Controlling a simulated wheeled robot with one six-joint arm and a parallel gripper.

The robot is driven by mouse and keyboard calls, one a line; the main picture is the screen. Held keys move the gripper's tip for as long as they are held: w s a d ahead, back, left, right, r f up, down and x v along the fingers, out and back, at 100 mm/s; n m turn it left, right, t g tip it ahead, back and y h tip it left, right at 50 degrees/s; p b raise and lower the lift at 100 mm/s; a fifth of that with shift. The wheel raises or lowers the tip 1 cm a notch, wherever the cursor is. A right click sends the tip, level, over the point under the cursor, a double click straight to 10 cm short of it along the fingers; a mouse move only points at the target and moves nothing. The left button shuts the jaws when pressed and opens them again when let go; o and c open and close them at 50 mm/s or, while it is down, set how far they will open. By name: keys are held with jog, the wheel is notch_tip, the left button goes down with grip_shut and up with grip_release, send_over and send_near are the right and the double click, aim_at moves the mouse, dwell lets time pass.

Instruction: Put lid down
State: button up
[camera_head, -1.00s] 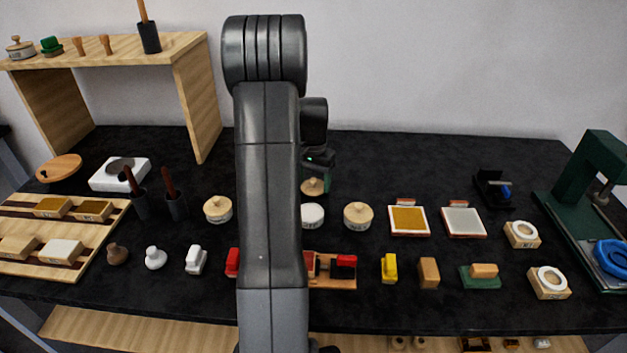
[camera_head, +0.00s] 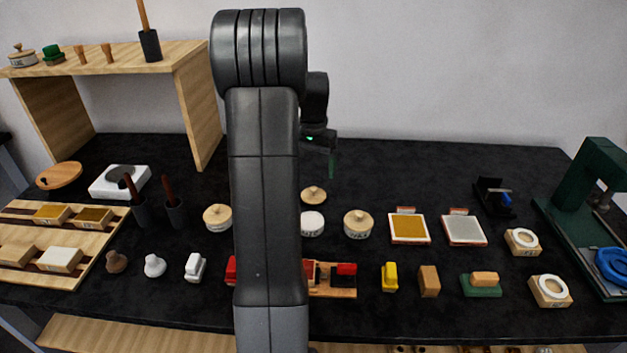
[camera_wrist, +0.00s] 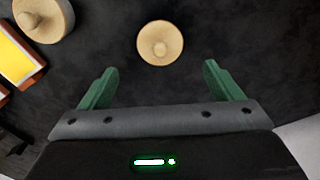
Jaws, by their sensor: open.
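A round pale wooden lid with a knob (camera_head: 313,195) lies on the dark worktop, behind a white-topped round jar (camera_head: 313,223). In the wrist view the lid (camera_wrist: 160,43) lies beyond the fingertips, centred between them and apart from both. My gripper (camera_head: 325,160) is above and behind the lid in the head view, its far finger partly hidden by my arm. In the wrist view my gripper (camera_wrist: 160,84) has its two green fingers wide apart with nothing between them.
Lidded round jars stand at the right (camera_head: 358,224) and left (camera_head: 217,217) of the white-topped jar. A yellow-filled framed tray (camera_head: 409,228) and a grey one (camera_head: 464,229) are further right. The worktop behind the lid is clear.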

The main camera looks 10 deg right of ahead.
aim_at(313, 188)
notch_tip(313, 188, up, 4)
jog(key=shift+f, duration=0.1)
dwell(0.4)
notch_tip(313, 188, down, 12)
jog(key=shift+f, duration=0.2)
jog(key=shift+r, duration=2.05)
